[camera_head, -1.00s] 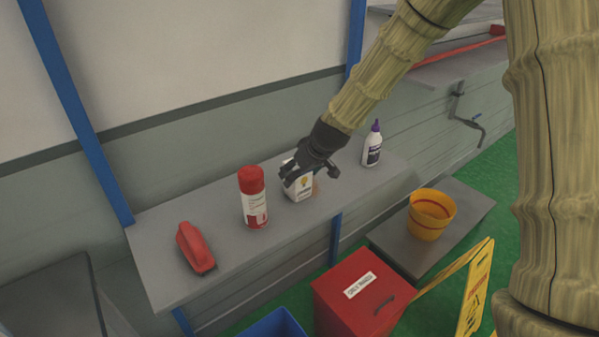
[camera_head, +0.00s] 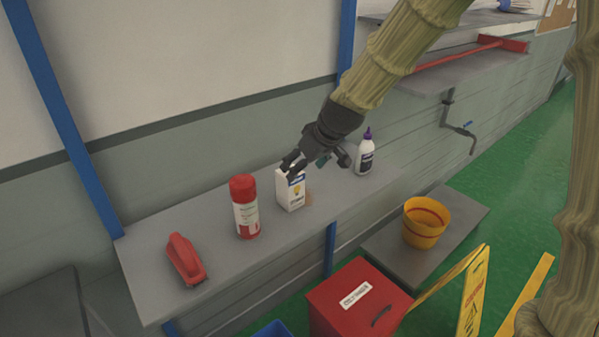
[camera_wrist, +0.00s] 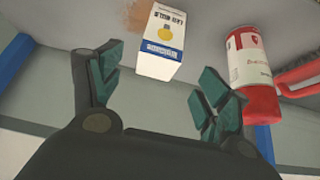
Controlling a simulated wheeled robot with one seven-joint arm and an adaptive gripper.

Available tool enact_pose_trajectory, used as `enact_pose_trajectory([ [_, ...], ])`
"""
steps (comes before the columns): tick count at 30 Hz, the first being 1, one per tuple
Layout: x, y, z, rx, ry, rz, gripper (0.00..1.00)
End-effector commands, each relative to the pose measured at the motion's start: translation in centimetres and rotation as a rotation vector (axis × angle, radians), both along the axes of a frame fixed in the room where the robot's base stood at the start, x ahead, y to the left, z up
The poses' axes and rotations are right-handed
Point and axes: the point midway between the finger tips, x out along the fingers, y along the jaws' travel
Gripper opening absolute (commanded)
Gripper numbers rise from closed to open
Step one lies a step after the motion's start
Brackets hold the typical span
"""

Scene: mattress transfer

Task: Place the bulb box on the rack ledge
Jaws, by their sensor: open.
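The bulb box (camera_head: 290,190) is a small white box with a yellow bulb picture. It stands upright on the grey rack ledge (camera_head: 200,215), between a red-capped spray can and a white bottle. My gripper (camera_head: 317,162) is open, above and just to the right of the box in the head view, with no grip on it. In the wrist view the box (camera_wrist: 162,42) lies beyond the gap between the spread fingers of my gripper (camera_wrist: 160,88). The fingers look empty.
The red-and-white spray can (camera_head: 244,207) stands left of the box, and a red object (camera_head: 185,260) lies farther left. The white bottle (camera_head: 365,155) with a purple cap stands to the right. A red box (camera_head: 358,300) and yellow bucket (camera_head: 425,222) are lower in front.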

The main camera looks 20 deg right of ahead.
Motion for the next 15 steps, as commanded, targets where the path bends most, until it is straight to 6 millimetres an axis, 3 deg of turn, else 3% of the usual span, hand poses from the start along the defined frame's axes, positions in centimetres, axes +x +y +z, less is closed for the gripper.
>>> enact_pose_trajectory([
  [6,-0.9,-0.3,1.5,0.0,-0.001,0.0,0.76],
  [15,-1.3,-0.5,2.1,0.0,0.0,0.0,0.76],
])
